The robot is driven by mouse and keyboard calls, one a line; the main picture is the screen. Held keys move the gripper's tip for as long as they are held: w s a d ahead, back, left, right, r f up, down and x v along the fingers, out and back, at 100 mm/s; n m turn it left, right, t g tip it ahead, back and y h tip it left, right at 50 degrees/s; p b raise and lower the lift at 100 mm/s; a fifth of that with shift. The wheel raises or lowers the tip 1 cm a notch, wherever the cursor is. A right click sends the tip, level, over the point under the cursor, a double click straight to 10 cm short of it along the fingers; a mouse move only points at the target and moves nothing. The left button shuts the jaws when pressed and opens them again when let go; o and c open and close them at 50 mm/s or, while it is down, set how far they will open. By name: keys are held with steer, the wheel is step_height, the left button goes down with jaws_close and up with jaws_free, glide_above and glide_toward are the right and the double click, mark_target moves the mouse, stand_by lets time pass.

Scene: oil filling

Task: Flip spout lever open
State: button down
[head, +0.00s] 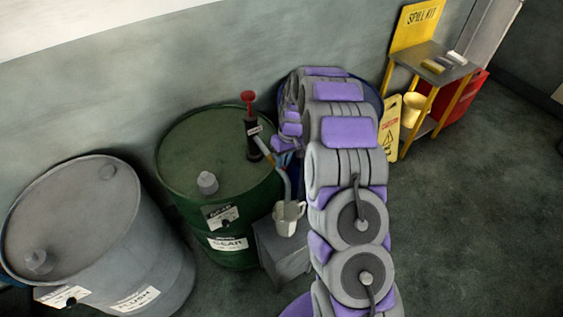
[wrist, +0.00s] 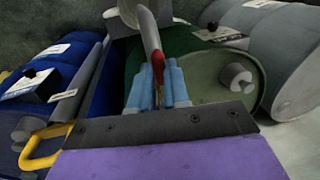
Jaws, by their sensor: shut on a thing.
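The pump (head: 252,135) with a red handle stands on the green drum (head: 185,160). Its pale, bent spout (head: 285,183) hangs over a white jug (head: 289,217) in front of the drum. My gripper (head: 278,150) is at the upper part of the spout, partly hidden by my arm. In the wrist view, the light blue fingers of my gripper (wrist: 159,88) are shut on the small red spout lever (wrist: 157,65), beside the pale spout pipe (wrist: 149,35).
A grey drum (head: 90,230) stands at the left. A blue drum (wrist: 50,80) with a yellow handle (wrist: 45,150) is close to my gripper. The jug rests on a grey block (head: 283,252).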

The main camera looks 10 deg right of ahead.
steer(key=c, duration=1.1)
jaws_free()
steer(key=shift+d, duration=0.1)
steer(key=shift+w+r, duration=0.1)
steer(key=shift+r, duration=0.05)
steer(key=w+d+r, duration=0.1)
steer(key=d+r, duration=0.2)
steer(key=r, duration=1.3)
steer(key=shift+r, duration=0.35)
